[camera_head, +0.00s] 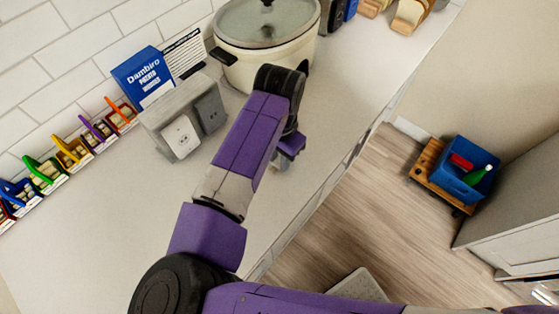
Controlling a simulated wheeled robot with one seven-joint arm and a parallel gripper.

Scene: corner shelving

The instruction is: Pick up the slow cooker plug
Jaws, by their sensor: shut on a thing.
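The slow cooker (262,68), cream with a glass lid and dark handles, stands on the counter at the top middle. My gripper (280,164) points down over the counter in front of it, to the right of the grey outlet box (158,134). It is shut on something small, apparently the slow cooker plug. The plug itself is mostly hidden by my purple wrist and fingers, and its cord cannot be made out. The outlet box has a light socket plate on its front and a dark grey part at its right.
A blue Dambiro box (143,75) and a printed card (184,52) stand behind the outlet box. Several coloured small baskets (72,152) line the tiled wall. The counter (110,235) is bare at the lower left. A blue bin (462,180) sits on a wooden cart at the right.

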